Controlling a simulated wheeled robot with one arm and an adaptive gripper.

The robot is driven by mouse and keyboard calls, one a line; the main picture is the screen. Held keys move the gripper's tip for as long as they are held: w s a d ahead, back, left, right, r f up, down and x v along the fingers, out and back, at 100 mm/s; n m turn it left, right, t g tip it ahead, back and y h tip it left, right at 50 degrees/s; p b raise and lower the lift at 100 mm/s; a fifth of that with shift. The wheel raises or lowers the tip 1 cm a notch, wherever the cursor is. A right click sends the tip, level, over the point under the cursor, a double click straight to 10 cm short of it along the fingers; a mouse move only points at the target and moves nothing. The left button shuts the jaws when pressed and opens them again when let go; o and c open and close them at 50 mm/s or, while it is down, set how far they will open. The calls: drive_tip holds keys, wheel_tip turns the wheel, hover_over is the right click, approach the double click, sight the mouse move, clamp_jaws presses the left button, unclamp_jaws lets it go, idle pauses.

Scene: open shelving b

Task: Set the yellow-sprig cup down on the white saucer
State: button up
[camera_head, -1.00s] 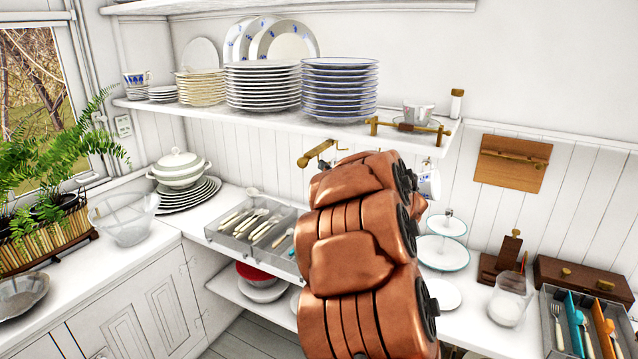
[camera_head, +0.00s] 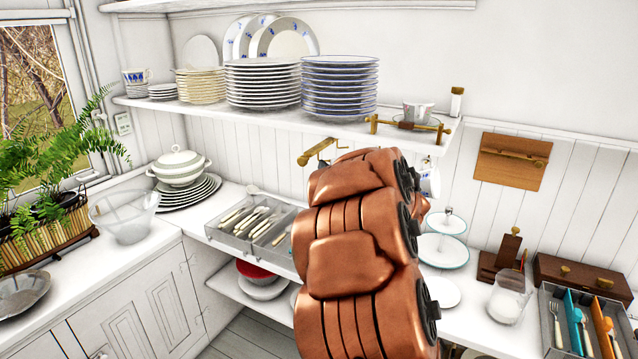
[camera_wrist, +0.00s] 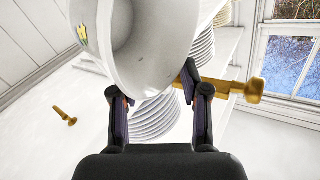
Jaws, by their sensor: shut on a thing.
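The yellow-sprig cup (camera_wrist: 150,45) is large in the wrist view, white with a small yellow and green mark at its left. My gripper (camera_wrist: 153,92) is shut on it, one dark finger on each side of its lower part. In the head view my copper arm hides the gripper and the held cup. A plain white plate (camera_head: 445,291), perhaps the white saucer, lies on the counter right of my arm, partly hidden by it. I cannot tell for sure that it is the saucer. No saucer shows clearly under the cup in the wrist view.
The upper shelf (camera_head: 245,118) holds plate stacks (camera_head: 340,88), a cup (camera_head: 418,112) and a brass rail (camera_head: 405,128). A blue-marked cup (camera_head: 430,181) shows beside my arm below it. A two-tier stand (camera_head: 441,252), a glass jar (camera_head: 508,297) and a cutlery tray (camera_head: 580,320) crowd the right counter.

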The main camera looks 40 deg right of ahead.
drive_tip(key=shift+s+a+b, duration=0.1)
drive_tip(key=shift+s+a, duration=0.35)
drive_tip(key=shift+a, duration=0.95)
drive_tip(key=shift+s+a+b, duration=0.1)
drive_tip(key=shift+s+a, duration=0.3)
drive_tip(key=shift+a, duration=0.95)
drive_tip(key=shift+s+a+b, duration=0.1)
drive_tip(key=shift+s+a, duration=0.35)
drive_tip(key=shift+a, duration=0.95)
clamp_jaws()
drive_tip(key=shift+w, duration=0.15)
drive_tip(key=w+a+f+n+y, duration=0.1)
drive_tip(key=w+a+f, duration=0.1)
drive_tip(key=w+a, duration=0.55)
drive_tip(key=w+a+f+n+y, duration=0.1)
drive_tip(key=w+a, duration=0.4)
drive_tip(key=a, duration=0.4)
drive_tip(key=w+a+f+y, duration=0.2)
drive_tip(key=w+a, duration=0.4)
drive_tip(key=a, duration=0.4)
drive_tip(key=w+a+f+n+y, duration=0.1)
drive_tip(key=w+a, duration=0.5)
drive_tip(key=a, duration=0.3)
drive_tip(key=shift+w+a+f+n+t+y, duration=0.2)
drive_tip(key=shift+f+n+t+y, duration=0.1)
drive_tip(key=shift+f+t, duration=0.1)
